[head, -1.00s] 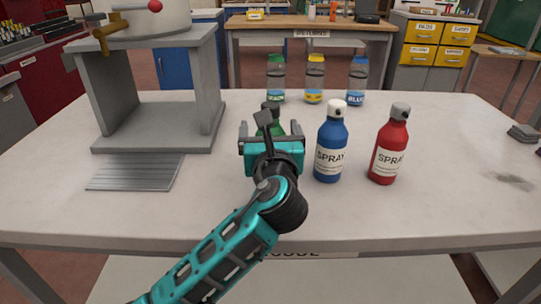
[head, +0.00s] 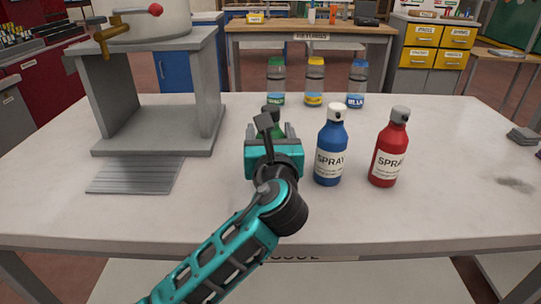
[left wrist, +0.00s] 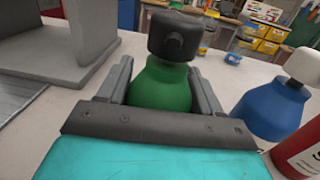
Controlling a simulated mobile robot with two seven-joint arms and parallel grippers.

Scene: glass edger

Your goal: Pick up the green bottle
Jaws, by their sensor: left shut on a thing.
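The green bottle (left wrist: 160,88) with a dark grey cap stands between the fingers of my left gripper (left wrist: 162,92) in the left wrist view. The fingers are shut on it from both sides. In the head view my left gripper (head: 274,136) hides most of the green bottle (head: 273,115), and only its cap and a bit of green show. I cannot tell whether its base touches the table. My right gripper is in neither view.
A blue spray bottle (head: 331,150) stands close to the right of my left gripper, with a red one (head: 389,152) beyond it. Several clear bottles, such as the yellow-labelled one (head: 314,83), stand behind. A grey stand (head: 160,128) is at left. The white table (head: 440,220) is clear at front right.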

